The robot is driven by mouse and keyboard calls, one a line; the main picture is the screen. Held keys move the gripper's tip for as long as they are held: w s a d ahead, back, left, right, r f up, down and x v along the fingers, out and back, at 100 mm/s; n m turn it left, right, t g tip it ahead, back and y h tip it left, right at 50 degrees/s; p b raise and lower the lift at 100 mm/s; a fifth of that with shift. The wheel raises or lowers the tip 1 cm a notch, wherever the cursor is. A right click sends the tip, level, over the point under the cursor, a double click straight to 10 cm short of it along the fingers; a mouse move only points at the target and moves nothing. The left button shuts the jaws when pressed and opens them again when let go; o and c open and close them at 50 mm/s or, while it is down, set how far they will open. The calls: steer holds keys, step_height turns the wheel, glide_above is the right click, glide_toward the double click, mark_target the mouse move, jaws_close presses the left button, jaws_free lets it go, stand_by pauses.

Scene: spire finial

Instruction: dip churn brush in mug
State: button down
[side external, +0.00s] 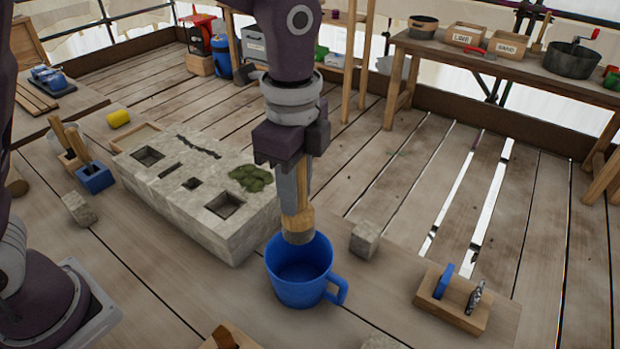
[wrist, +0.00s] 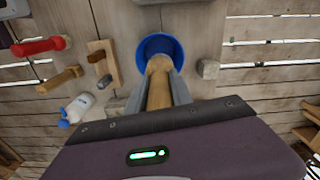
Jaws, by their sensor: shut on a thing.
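The blue mug (side external: 297,290) stands upright on the wooden planks, its handle to the right; its open mouth also shows in the wrist view (wrist: 151,44). My gripper (side external: 292,190) is shut on the churn brush (side external: 299,222), which has a wooden handle and a greyish bristle end. The brush hangs about upright, bristles down, over the mug's mouth. Its lower end overlaps the far rim in the side view; I cannot tell whether it is below the rim. In the wrist view the brush (wrist: 160,90) lies between the fingers and reaches over the mug's opening.
A pale stone block (side external: 235,238) with square holes and a green moss patch stands behind left of the mug. A small stone cube (side external: 364,240) is close on the right. A wooden rack (side external: 450,306) with small tools is further right. A white bottle (wrist: 82,108) lies left.

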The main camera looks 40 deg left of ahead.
mark_target(298, 233)
step_height(298, 233, down, 10)
steer(key=shift+r, duration=0.1)
stand_by(0.4)
stand_by(0.8)
step_height(298, 233, up, 11)
steer(key=shift+r, duration=0.1)
stand_by(0.5)
stand_by(0.5)
